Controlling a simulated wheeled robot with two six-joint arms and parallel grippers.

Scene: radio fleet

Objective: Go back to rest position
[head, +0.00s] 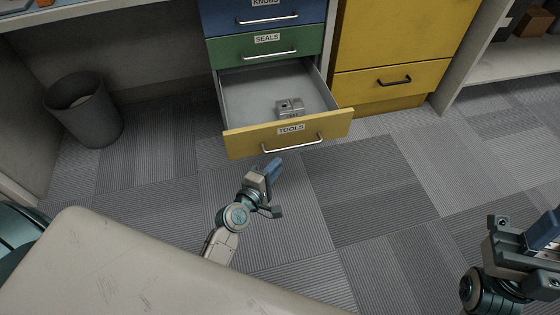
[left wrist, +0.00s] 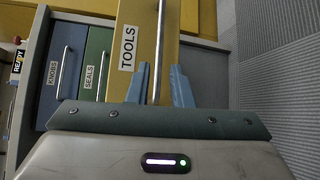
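My left gripper (head: 274,181) is just in front of the yellow TOOLS drawer (head: 238,144), low over the floor. The TOOLS drawer is pulled open, with a small grey metal object (head: 290,107) inside. My right gripper (head: 544,236) is at the right edge of the head view, partly cut off, and its opening cannot be made out.
The blue KNOBS drawer (head: 230,15) and green SEALS drawer (head: 229,48) above are shut. A yellow cabinet (head: 390,45) stands to the right. A dark bin (head: 88,110) stands under the desk at left. The carpeted floor (head: 370,190) before the drawers is clear.

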